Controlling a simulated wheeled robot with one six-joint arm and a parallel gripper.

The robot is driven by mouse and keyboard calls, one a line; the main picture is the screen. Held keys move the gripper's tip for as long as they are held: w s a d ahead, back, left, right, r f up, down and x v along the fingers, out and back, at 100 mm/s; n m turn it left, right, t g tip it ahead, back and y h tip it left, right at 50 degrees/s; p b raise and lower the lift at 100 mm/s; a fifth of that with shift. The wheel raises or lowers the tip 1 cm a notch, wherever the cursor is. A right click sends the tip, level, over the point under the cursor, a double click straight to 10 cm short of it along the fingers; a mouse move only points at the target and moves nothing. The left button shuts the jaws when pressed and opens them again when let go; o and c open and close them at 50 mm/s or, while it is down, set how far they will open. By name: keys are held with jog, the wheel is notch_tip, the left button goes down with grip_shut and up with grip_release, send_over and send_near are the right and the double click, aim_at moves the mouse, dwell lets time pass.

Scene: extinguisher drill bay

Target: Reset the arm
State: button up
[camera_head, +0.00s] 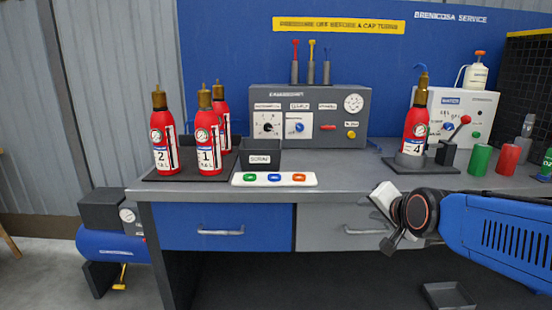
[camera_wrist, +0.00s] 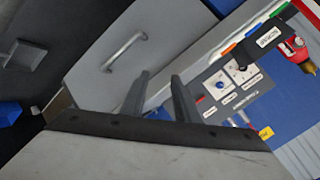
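My arm reaches in from the right in the head view, in front of the bench's grey drawer (camera_head: 335,224). My gripper (camera_head: 392,243) is beside that drawer's handle, below the bench top's front edge. In the wrist view my gripper (camera_wrist: 160,82) shows two grey fingers standing apart with nothing between them. The drawer handle (camera_wrist: 124,52) lies beyond the fingertips there. I cannot tell whether a finger touches the drawer.
Red extinguishers 2 (camera_head: 165,145) and 1 (camera_head: 208,146) stand on a dark tray at left, another behind. Extinguisher 4 (camera_head: 415,128) stands in a holder at right. A scrap bin (camera_head: 260,158) and a button strip (camera_head: 274,179) are mid-bench. An open tray (camera_head: 448,296) lies below.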

jog(key=s+d+f+n+g, duration=0.1)
jog(key=s+f+n+g, duration=0.1)
jog(key=s, duration=0.6)
jog(key=s+d+f+n+g, duration=0.1)
jog(key=s+f+n, duration=0.3)
jog(key=s, duration=0.4)
jog(key=s+d+f+n+g+h, duration=0.1)
jog(key=s+d+f+n+g, duration=0.1)
jog(key=s, duration=0.6)
notch_tip(320, 180, down, 3)
jog(key=shift+r+n+g, duration=0.1)
jog(key=shift+n+g, duration=0.4)
jog(key=shift+g, duration=0.6)
jog(key=shift+d, duration=0.2)
